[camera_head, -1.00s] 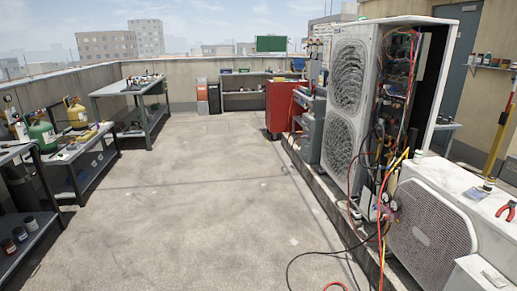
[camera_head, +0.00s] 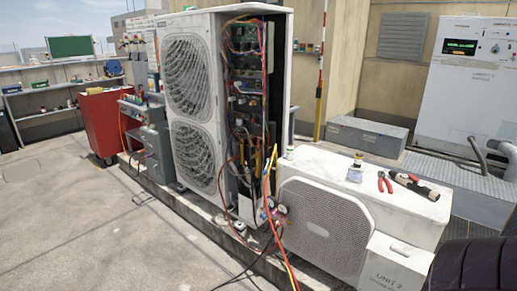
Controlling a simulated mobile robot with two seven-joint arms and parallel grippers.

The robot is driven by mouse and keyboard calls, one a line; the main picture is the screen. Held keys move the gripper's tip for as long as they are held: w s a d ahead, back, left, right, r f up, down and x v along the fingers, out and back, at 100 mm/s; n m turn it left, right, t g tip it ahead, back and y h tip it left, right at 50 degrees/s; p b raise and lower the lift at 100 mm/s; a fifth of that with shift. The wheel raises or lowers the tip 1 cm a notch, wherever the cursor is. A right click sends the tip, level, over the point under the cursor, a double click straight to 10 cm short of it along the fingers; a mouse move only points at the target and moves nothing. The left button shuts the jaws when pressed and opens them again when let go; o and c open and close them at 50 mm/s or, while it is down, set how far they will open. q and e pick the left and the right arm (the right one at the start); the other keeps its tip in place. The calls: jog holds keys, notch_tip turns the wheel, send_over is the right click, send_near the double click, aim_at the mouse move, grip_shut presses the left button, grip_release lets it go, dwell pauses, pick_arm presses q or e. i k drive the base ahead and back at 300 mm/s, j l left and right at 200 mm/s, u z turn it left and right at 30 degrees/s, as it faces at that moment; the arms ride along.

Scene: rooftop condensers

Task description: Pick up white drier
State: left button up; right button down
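I cannot clearly make out a white drier. A small pale object (camera_head: 401,247) lies on the white box marked "UNIT 2" (camera_head: 385,270) at the lower right; it is too small to identify. A small white container with a dark green top (camera_head: 290,152) stands on the back left corner of the low white condenser (camera_head: 325,225). Neither of my grippers is in view.
Red pliers (camera_head: 385,181) and a black-and-tan tool (camera_head: 413,186) lie on the low condenser. The tall open condenser (camera_head: 190,95) stands behind, with hoses hanging down. A red cabinet (camera_head: 103,122) is at left. A dark ribbed shape fills the lower right corner. Left floor is clear.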

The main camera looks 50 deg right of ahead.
aim_at(290, 148)
jog(key=i+z, duration=0.2)
jog(key=i, duration=0.45)
jog(key=i+j+z, duration=0.15)
jog(key=i, duration=0.45)
jog(key=i+z, duration=0.25)
jog(key=z, duration=0.15)
jog(key=i+z, duration=0.2)
jog(key=z, duration=0.25)
jog(key=i+j+z, duration=0.2)
jog(key=z, duration=0.2)
jog(key=i+z, duration=0.15)
jog(key=z, duration=0.3)
jog(key=i+j+z, duration=0.1)
jog(key=z, duration=0.3)
jog(key=i+j+z, duration=0.1)
jog(key=z, duration=0.35)
